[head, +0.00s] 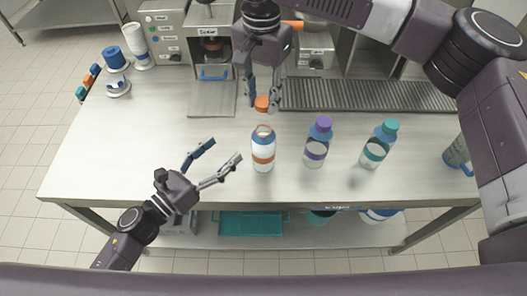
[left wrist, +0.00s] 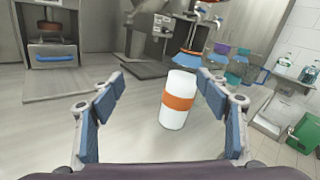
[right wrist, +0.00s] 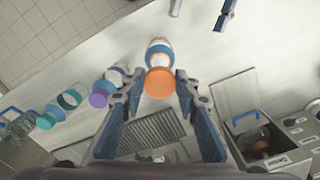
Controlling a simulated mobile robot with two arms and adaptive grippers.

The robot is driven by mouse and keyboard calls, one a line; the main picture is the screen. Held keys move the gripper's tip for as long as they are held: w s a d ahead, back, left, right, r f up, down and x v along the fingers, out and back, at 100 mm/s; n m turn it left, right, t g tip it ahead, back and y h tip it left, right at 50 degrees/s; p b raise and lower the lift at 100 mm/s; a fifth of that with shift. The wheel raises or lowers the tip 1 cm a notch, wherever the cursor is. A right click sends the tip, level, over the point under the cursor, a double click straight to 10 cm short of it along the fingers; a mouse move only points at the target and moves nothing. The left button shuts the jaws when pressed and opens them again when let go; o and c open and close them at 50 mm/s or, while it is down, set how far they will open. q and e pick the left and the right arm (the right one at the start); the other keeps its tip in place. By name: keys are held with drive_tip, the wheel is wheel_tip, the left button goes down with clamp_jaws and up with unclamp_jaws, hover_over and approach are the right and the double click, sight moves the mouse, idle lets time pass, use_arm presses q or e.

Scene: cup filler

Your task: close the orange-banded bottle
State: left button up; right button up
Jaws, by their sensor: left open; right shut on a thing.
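The orange-banded bottle (head: 263,152) stands upright on the table, white with an orange band, blue shoulder and uncapped top. It also shows in the left wrist view (left wrist: 178,103). My right gripper (head: 262,100) is shut on an orange cap (head: 262,104), held above the bottle's mouth. The left wrist view shows a gap between cap and bottle. My left gripper (head: 219,152) is open and empty, left of the bottle, its fingers pointing toward it.
A purple-capped bottle (head: 317,143) and a teal-capped bottle (head: 379,145) stand to the right. A clear jug (head: 456,152) is near the right edge. Machines line the back, with a grated tray (head: 370,95) before them.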

use_arm(q)
drive_tip(key=s+m+g, duration=0.1)
drive_tip(key=d+f+m+h, duration=0.1)
drive_tip(key=m, duration=0.1)
drive_tip(key=s+d+m+g+h, duration=0.1)
drive_tip(key=m, duration=0.1)
drive_tip(key=shift+s+f+g, duration=0.25)
drive_tip(key=shift+s+g, duration=0.05)
drive_tip(key=shift+s, duration=0.05)
drive_tip(key=x, duration=1.2)
drive_tip(key=shift+r, duration=0.15)
drive_tip(key=shift+c, duration=0.7)
drive_tip(key=c, duration=1.6)
drive_tip(key=shift+c, duration=0.4)
use_arm(e)
hover_over(262, 128)
drive_tip(key=shift+w+f, duration=0.1)
drive_tip(key=shift+f, duration=2.35)
drive_tip(key=shift+f, duration=0.1)
